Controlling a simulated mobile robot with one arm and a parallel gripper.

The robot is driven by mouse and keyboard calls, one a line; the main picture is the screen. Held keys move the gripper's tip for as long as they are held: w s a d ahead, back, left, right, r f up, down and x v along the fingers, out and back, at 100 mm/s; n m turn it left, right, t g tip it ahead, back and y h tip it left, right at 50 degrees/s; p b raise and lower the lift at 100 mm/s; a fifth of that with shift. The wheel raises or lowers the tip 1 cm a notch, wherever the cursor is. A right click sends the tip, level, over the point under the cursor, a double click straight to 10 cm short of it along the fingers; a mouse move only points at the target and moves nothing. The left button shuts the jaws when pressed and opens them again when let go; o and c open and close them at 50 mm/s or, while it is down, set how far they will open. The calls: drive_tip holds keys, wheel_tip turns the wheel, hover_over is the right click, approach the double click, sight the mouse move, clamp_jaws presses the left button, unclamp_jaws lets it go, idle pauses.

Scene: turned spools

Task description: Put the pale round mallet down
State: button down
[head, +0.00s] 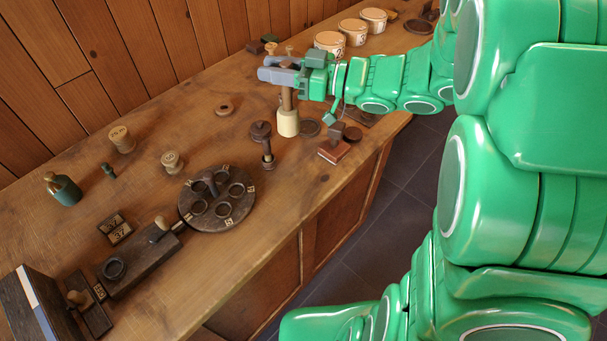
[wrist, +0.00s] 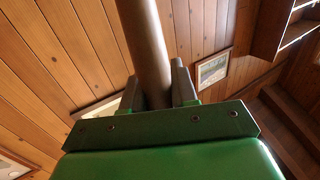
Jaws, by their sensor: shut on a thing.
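The pale round mallet (head: 288,124) hangs upright below my gripper (head: 282,76) in the head view, its cream head down and its brown handle up. My gripper is shut on the handle, which also shows as a brown rod (wrist: 148,45) between the fingers in the wrist view. The head is at or close above the wooden bench top (head: 215,135); I cannot tell whether it touches. The wrist view looks upward, so the mallet's head is hidden there.
A dark flat disc (head: 309,128) and a reddish block (head: 334,151) are right of the mallet. A dark spool-like piece (head: 262,131) stands left. Three pale labelled tubs (head: 329,41) line the back. A round holed plate (head: 217,212) lies nearer.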

drive_tip(key=s+d+f+n+g, duration=0.1)
drive_tip(key=s+d+n+g, duration=0.2)
drive_tip(key=s, duration=0.5)
drive_tip(key=s+d+f+n+g, duration=0.1)
drive_tip(key=s+d+g, duration=0.25)
drive_tip(key=s, duration=0.45)
hover_over(296, 133)
drive_tip(key=s+d, duration=0.1)
drive_tip(key=s, duration=0.4)
wheel_tip(296, 133, down, 4)
drive_tip(key=shift+y, duration=0.4)
drive_tip(key=shift+w+a+f, duration=0.25)
drive_tip(key=shift+w+f, duration=0.6)
drive_tip(key=shift+f, duration=0.2)
drive_tip(key=shift+w+a+f, duration=0.2)
drive_tip(key=shift+w+f, duration=0.6)
drive_tip(key=shift+f, duration=0.2)
drive_tip(key=shift+w+a+f, duration=0.25)
drive_tip(key=shift+w+f, duration=0.6)
drive_tip(key=shift+f, duration=1.6)
drive_tip(key=c, duration=0.9)
unclamp_jaws()
drive_tip(key=shift+f, duration=0.1)
